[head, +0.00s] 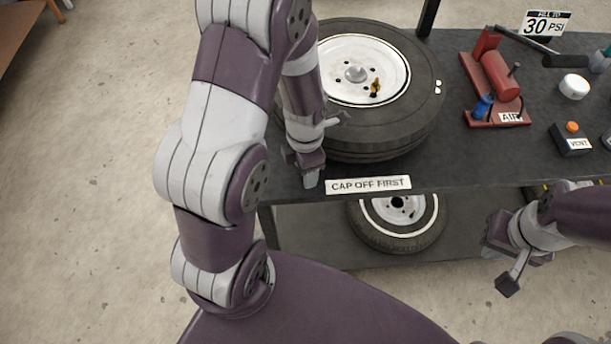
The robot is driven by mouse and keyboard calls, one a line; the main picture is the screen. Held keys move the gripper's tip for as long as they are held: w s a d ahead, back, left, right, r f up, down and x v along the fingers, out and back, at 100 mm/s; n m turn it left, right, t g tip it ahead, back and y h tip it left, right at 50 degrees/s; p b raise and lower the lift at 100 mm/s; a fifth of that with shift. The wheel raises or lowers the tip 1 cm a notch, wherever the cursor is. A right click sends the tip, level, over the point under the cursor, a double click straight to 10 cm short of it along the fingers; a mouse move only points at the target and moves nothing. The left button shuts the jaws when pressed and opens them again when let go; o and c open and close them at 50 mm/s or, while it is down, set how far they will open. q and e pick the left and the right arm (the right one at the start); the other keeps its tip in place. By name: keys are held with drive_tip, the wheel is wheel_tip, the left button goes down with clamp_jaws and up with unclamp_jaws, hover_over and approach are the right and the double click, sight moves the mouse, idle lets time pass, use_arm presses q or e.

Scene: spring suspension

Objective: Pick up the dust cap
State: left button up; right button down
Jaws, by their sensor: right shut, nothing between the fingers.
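A wheel with a black tyre (405,128) and white rim (332,62) lies flat on the dark bench. A small brass-yellow piece (375,88) stands on the rim, apparently the valve with its dust cap; it is too small to tell the cap from the stem. My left gripper (311,178) points down at the bench's front edge, left of the tyre and apart from the yellow piece; its finger gap is not clear. My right gripper (508,283) is shut and empty, low at the right, in front of the bench and far from the wheel.
A "CAP OFF FIRST" label (368,185) is on the bench's front edge. A red air pump (497,78), white round tub (574,87) and vent box (572,140) with orange button stand at the right. Another wheel (400,235) lies on the lower shelf.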

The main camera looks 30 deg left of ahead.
use_arm(q)
wheel_tip(320, 180, down, 2)
drive_tip(key=shift+w+f, duration=0.1)
drive_tip(key=c, duration=0.4)
clamp_jaws()
wheel_tip(320, 180, up, 5)
drive_tip(key=shift+f, duration=0.2)
drive_tip(key=w+d+r+p, duration=0.2)
drive_tip(key=w+d+r, duration=0.1)
drive_tip(key=d+r, duration=0.6)
drive_tip(key=shift+d+r+p, duration=0.3)
drive_tip(key=shift+d, duration=0.85)
